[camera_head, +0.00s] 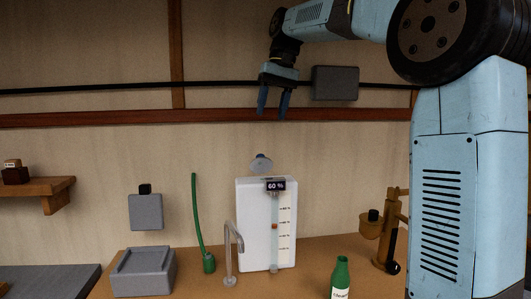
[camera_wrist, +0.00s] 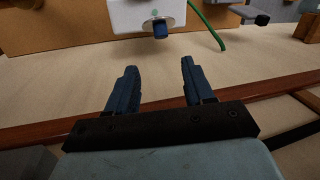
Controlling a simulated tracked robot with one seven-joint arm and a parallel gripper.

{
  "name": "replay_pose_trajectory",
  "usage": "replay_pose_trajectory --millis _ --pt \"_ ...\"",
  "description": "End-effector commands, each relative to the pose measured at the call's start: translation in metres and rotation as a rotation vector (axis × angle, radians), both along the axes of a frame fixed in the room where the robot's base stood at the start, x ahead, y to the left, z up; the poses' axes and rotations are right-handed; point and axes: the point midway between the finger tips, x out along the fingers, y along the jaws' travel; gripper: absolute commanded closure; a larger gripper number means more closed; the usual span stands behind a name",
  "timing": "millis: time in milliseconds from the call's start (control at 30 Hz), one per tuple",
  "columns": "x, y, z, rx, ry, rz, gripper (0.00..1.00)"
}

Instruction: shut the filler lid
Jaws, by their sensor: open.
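A white tank (camera_head: 252,235) with a clear level gauge and a "60 %" label stands on the wooden bench. Its round grey filler lid (camera_head: 261,163) stands raised above the tank's top, tilted open. In the wrist view the lid shows as a thin disc (camera_wrist: 146,24) with a blue piece (camera_wrist: 160,31) at its middle, against the white tank (camera_wrist: 128,14). My gripper (camera_head: 273,113) is open and empty, pointing down above the lid and clear of it. In the wrist view both blue fingers (camera_wrist: 159,68) are spread apart with nothing between them.
A green tube (camera_head: 197,215) and a curved metal spout (camera_head: 233,245) stand left of the tank. A green bottle (camera_head: 341,277) stands at front right, and a brown stand (camera_head: 391,240) farther right. A grey box (camera_head: 335,83) and a black cable run behind my gripper.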

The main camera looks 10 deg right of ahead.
Motion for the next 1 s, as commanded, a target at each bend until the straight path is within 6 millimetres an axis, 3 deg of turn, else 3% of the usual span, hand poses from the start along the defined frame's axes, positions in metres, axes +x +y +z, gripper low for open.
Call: replay_pose_trajectory --millis 600,800,1000 --pt "-0.004 0.025 -0.101 0.001 0.002 0.005 0.48" --pt "-0.005 0.029 -0.117 0.002 0.001 0.004 0.48" --pt "-0.005 0.03 -0.121 0.002 0.0 0.004 0.48"
